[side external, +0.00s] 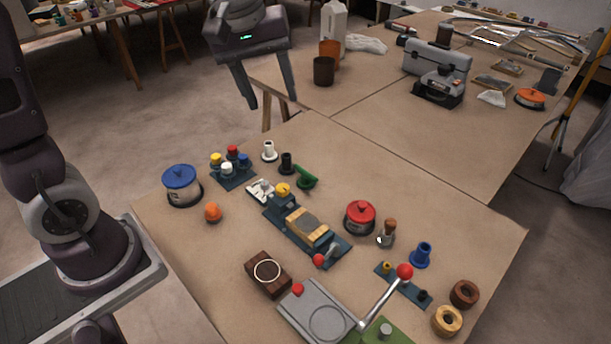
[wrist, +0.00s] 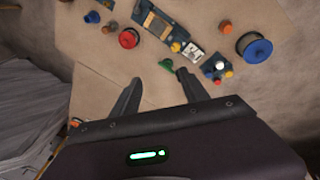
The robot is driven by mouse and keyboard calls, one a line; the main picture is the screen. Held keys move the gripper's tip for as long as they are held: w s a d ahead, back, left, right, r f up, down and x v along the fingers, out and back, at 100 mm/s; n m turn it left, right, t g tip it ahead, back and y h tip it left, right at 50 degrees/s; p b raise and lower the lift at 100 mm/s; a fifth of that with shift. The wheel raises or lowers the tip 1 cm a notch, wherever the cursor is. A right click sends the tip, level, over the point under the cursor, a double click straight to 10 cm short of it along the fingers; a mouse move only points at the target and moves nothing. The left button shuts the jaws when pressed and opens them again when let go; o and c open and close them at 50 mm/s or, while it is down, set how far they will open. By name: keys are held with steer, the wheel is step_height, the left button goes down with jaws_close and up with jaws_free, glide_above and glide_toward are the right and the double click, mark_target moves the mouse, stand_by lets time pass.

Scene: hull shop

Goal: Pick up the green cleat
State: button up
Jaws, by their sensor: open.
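The green cleat (side external: 306,178) lies on the near table in the side view, just right of a black spool-like part. It also shows in the wrist view (wrist: 166,64), above and between my fingertips. My gripper (side external: 271,103) is open and empty, high above the table's far edge in the side view. In the wrist view its two fingers (wrist: 159,80) are spread apart, and the cleat appears well below them. Nothing hides the cleat's upper side, though it is small in both views.
Close to the cleat stand a black part (side external: 287,163), a white part (side external: 268,151) and a blue block with coloured knobs (side external: 233,180). A blue fixture with a wooden block (side external: 306,228) lies nearer the camera. Bare tabletop (side external: 380,180) lies right of the cleat.

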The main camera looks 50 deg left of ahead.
steer(key=w+a+f+n+g, duration=0.1)
steer(key=w+a+f+n, duration=0.15)
steer(key=w+f, duration=0.3)
steer(key=n+g, duration=0.2)
steer(key=n, duration=0.7)
glide_above(306, 171)
step_height(306, 171, down, 20)
steer(key=shift+d+f, duration=0.1)
steer(key=shift+d, duration=0.05)
step_height(306, 171, down, 7)
steer(key=shift+r, duration=0.1)
jaws_close()
